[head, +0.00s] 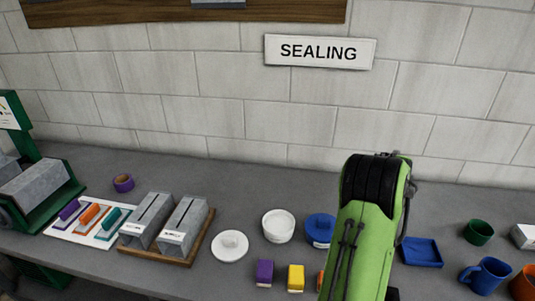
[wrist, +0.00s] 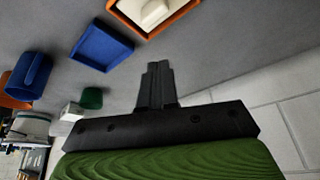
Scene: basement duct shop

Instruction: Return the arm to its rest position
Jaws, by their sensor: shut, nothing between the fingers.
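My gripper (wrist: 157,72) shows in the wrist view with its two dark fingers together and nothing between them. It is above the grey bench (wrist: 225,60), touching no object that I can see. In the head view my green arm (head: 362,245) rises in front of the bench, right of the middle. Its black joint (head: 372,182) is uppermost, and the gripper itself is hidden there.
A blue tray (head: 421,251), green cup (head: 478,232) and blue mug (head: 487,274) stand right of my arm. Left are a white bowl (head: 278,226), blue lidded tub (head: 319,231), purple block (head: 264,273) and yellow block (head: 295,278). An orange tray (wrist: 192,8) shows in the wrist view.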

